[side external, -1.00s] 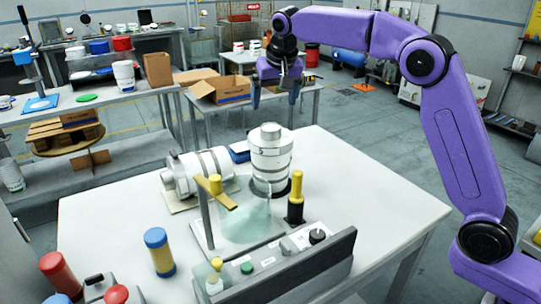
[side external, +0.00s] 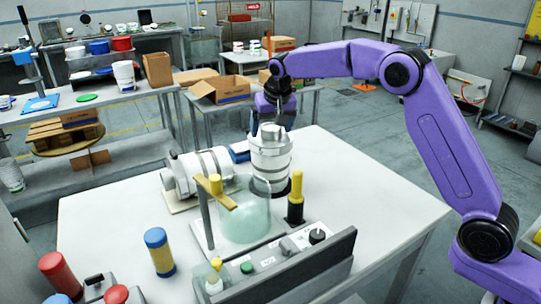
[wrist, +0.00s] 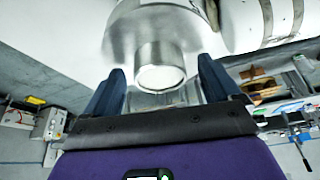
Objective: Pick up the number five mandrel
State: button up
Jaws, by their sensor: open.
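A large white-and-grey cylindrical mandrel (side external: 270,160) stands upright on the white table, with a narrower metal neck on top. A second similar mandrel (side external: 205,172) lies on its side to its left. I cannot read a number on either. My gripper (side external: 268,125) is pointing down at the top of the upright mandrel. In the wrist view, my gripper (wrist: 161,68) is open, with one blue finger on each side of the metal neck (wrist: 160,62). I cannot tell whether either finger touches it. The lying mandrel (wrist: 262,20) also shows there.
In front of the upright mandrel are a translucent greenish guard (side external: 245,215), a yellow-topped black post (side external: 296,197) and a control box (side external: 285,260). A blue-and-yellow cylinder (side external: 160,252) stands at the front left. The table's right side (side external: 385,195) is clear.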

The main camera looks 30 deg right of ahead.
grip_shut()
jog(key=shift+r, duration=0.15)
jog(key=shift+r, duration=0.1)
notch_tip(320, 180, up, 8)
jog(key=shift+r, duration=0.2)
jog(key=s+a+r+n+y, duration=0.1)
jog(key=s+a+r+n, duration=0.3)
jog(key=s+a+r, duration=0.1)
jog(key=s+a+r+n+y, duration=0.2)
jog(key=s+a+r+n, duration=0.2)
jog(key=s+a, duration=0.3)
jog(key=shift+a+r, duration=0.65)
jog(key=shift+a, duration=0.6)
